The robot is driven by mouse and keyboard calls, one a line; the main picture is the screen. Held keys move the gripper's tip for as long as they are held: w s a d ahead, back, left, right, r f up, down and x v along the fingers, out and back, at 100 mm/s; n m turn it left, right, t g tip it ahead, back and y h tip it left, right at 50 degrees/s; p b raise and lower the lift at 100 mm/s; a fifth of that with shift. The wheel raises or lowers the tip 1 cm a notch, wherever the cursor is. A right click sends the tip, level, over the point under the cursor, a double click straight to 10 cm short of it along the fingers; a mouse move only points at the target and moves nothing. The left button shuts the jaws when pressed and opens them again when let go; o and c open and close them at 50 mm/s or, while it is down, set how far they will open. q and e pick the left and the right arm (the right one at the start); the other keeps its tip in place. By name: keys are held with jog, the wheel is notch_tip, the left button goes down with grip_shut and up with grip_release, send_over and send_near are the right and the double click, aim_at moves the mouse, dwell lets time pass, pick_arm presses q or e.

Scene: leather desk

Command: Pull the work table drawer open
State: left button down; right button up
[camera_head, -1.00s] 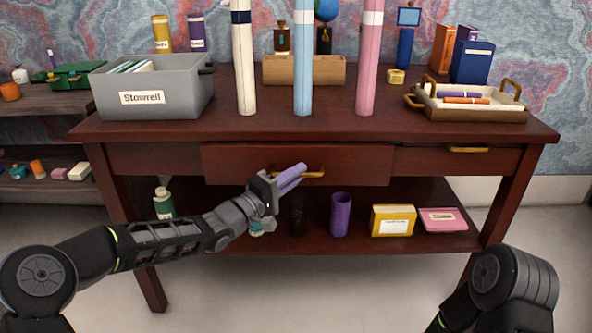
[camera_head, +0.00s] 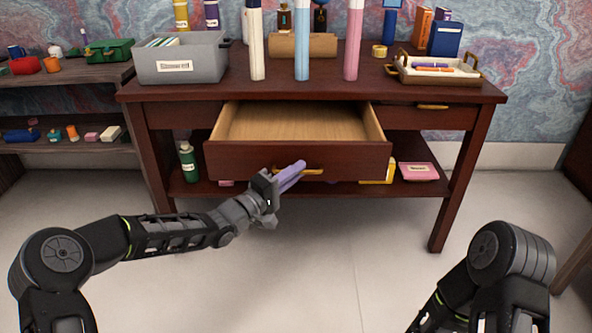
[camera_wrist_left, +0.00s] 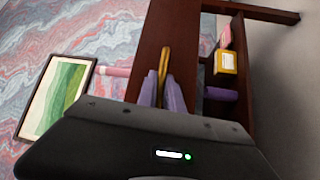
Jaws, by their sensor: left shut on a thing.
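The work table (camera_head: 470,92) is dark reddish wood. Its middle drawer (camera_head: 240,161) stands well out from the table front, and its pale wooden inside (camera_head: 300,124) shows empty. The drawer's brass handle (camera_head: 312,172) is on its front. My left gripper (camera_head: 298,170) reaches it from the left, its purple fingers shut on the handle. In the left wrist view the fingers (camera_wrist_left: 161,92) sit on either side of the brass handle (camera_wrist_left: 164,62). My right arm shows at the lower right; its gripper is out of view.
A grey bin (camera_head: 200,68), several tall tubes and a tray (camera_head: 440,78) stand on the table top. A green bottle (camera_head: 188,160), a yellow box (camera_head: 378,172) and a pink box (camera_head: 420,171) sit on the lower shelf. The floor (camera_head: 340,260) before the table is clear.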

dwell(0.3)
pick_arm(q)
jog(key=c, duration=1.8)
grip_release()
jog(key=shift+o, duration=0.2)
jog(key=shift+a, duration=0.1)
jog(key=p+v, duration=0.1)
jog(key=v, duration=0.6)
jog(key=shift+s+a+p, duration=0.2)
jog(key=shift+s+p, duration=0.1)
jog(key=shift+s, duration=0.05)
jog(key=shift+f, duration=0.15)
